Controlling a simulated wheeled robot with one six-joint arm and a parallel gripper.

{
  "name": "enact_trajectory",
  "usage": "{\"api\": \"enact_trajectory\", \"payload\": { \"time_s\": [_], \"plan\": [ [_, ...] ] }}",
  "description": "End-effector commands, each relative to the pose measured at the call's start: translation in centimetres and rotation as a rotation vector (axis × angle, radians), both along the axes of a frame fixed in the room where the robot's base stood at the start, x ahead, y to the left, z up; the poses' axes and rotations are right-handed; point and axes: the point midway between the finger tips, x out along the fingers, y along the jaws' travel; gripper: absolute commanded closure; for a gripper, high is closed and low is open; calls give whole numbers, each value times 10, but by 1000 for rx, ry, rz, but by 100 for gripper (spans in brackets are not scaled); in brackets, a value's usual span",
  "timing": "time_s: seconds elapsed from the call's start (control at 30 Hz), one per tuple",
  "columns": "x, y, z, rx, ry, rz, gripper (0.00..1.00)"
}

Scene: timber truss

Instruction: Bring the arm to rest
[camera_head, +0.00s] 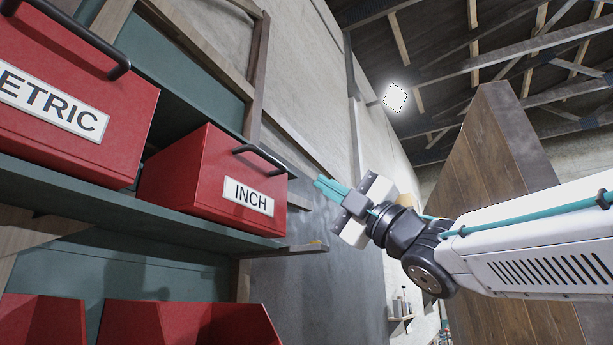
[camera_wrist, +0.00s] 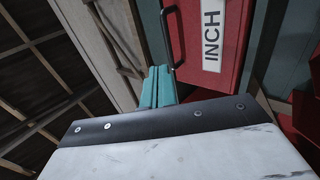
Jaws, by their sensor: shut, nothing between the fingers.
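My gripper (camera_head: 330,187) shows in the middle of the head view, at the end of my white arm that reaches in from the right. Its teal fingers are together with nothing between them and point left toward the red INCH box (camera_head: 215,184). They look apart from the box and its black handle, though the depth is hard to judge. In the wrist view the shut fingers (camera_wrist: 157,88) appear beside the INCH box (camera_wrist: 203,45) and below its handle.
A red METRIC box (camera_head: 60,90) sits left of the INCH box on the teal shelf (camera_head: 150,215). Open red bins (camera_head: 190,322) stand below. A wooden panel (camera_head: 490,150) rises behind my arm. A small ledge with bottles (camera_head: 401,317) is on the back wall.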

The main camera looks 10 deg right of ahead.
Motion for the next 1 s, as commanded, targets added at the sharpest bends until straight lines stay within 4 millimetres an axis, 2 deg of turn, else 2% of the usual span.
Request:
{"api": "enact_trajectory", "payload": {
  "time_s": [0.2,0.57,0.67,0.73,0.77,0.87,0.97,1.0],
  "plan": [
    [-16,-19,-17,0,0,-1,100],
    [-20,-24,-21,1,2,2,100],
    [-11,-28,-24,18,48,-21,100],
    [4,-38,-31,54,126,-69,100],
    [14,-45,-38,77,175,-96,100],
    [46,-74,-76,184,390,-214,100],
    [66,-108,-130,315,636,-342,100],
    [70,-120,-155,367,735,-392,100]
  ]
}}
